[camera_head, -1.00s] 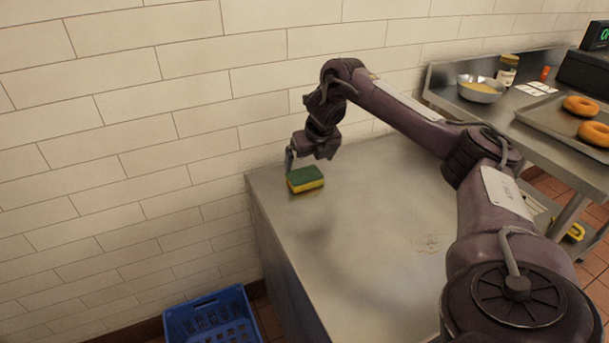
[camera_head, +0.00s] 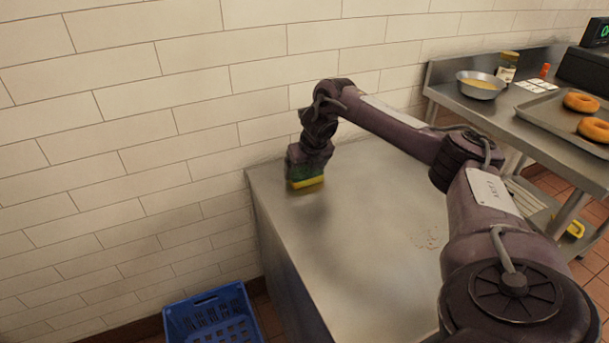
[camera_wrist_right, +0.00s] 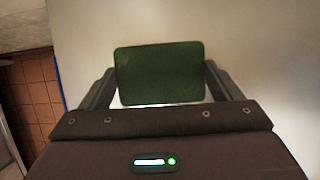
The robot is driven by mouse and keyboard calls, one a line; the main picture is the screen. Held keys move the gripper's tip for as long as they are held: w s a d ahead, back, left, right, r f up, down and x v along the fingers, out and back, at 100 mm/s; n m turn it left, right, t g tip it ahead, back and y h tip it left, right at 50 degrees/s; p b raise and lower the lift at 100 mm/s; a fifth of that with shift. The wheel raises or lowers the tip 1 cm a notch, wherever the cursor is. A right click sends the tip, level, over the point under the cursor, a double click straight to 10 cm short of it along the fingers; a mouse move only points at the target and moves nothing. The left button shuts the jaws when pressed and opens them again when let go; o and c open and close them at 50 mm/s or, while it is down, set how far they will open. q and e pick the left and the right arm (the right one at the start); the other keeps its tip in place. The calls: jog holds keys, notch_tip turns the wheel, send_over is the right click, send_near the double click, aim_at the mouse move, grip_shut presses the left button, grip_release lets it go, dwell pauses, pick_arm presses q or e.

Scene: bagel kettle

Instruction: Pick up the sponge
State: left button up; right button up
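The sponge (camera_head: 308,183), green on top and yellow below, is at the far left corner of the metal counter (camera_head: 370,220). My right gripper (camera_head: 305,172) is right above and around it in the head view, hiding much of its green top. In the right wrist view the sponge's green face (camera_wrist_right: 160,73) fills the space between the two fingers of the right gripper (camera_wrist_right: 160,82), one at each side edge, which look shut on it. The sponge looks slightly blurred and just off the counter, with a shadow under it. My left gripper is not in view.
A white tiled wall (camera_head: 150,100) runs close behind the counter. A blue crate (camera_head: 212,315) stands on the floor at the lower left. A side table at right holds a bowl (camera_head: 482,85) and a tray (camera_head: 550,115) with bagels. The counter's middle is clear.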

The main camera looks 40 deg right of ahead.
jog(key=shift+r, duration=0.15)
jog(key=shift+r, duration=0.2)
notch_tip(320, 180, up, 9)
jog(key=p, duration=0.2)
notch_tip(320, 180, up, 5)
jog(key=p, duration=0.4)
send_over(305, 171)
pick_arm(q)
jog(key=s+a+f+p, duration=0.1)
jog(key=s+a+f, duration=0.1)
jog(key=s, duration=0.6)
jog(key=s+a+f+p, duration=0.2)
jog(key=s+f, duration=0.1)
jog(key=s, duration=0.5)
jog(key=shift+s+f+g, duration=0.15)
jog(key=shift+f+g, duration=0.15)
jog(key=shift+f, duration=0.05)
pick_arm(e)
notch_tip(305, 171, up, 5)
jog(key=shift+s+r, duration=0.1)
jog(key=shift+r, duration=0.1)
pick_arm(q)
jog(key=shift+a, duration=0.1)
